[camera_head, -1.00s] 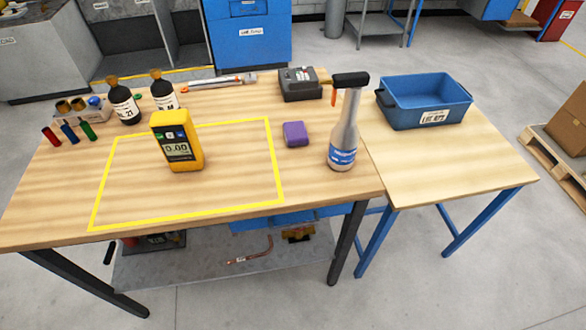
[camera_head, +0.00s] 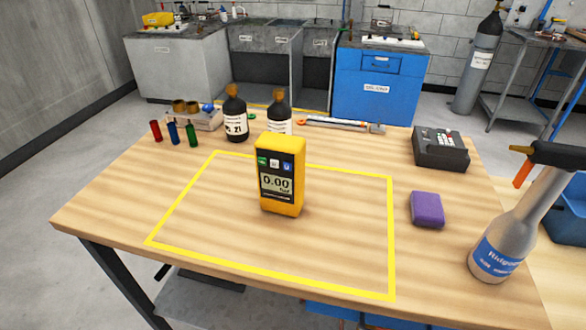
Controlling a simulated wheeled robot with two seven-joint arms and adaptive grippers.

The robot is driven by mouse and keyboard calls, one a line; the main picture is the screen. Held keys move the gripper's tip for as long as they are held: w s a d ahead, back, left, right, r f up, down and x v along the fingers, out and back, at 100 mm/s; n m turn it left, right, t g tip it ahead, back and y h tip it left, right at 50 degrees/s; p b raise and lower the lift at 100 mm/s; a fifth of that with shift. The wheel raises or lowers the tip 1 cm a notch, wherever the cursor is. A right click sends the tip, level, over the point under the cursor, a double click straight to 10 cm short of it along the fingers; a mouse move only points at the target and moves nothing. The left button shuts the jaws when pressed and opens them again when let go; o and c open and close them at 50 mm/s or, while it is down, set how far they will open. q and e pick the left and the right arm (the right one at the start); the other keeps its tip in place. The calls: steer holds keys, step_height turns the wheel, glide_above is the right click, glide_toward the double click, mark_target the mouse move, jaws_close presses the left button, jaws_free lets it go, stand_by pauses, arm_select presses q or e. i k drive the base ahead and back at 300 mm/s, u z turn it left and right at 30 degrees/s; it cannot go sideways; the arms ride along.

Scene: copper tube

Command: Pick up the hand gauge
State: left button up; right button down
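The hand gauge (camera_head: 281,176) is a yellow handheld meter with a dark face and a display reading 0.00. It stands upright on the wooden table (camera_head: 120,205), inside the yellow taped outline (camera_head: 393,235), near its back middle. Neither of my grippers shows in the head view, so nothing is seen touching the gauge.
Two dark bottles (camera_head: 235,115) stand behind the gauge, with small coloured cylinders (camera_head: 173,133) to their left. A purple block (camera_head: 427,209), a grey device (camera_head: 440,148) and a spray bottle (camera_head: 508,235) stand at right. The outlined area in front of the gauge is clear.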

mark_target(281, 190)
steer(key=u, duration=0.25)
steer(key=k, duration=0.45)
steer(key=u, duration=0.95)
steer(key=i, duration=0.8)
steer(key=z, duration=0.95)
steer(key=i, duration=0.7)
steer(key=z, duration=0.75)
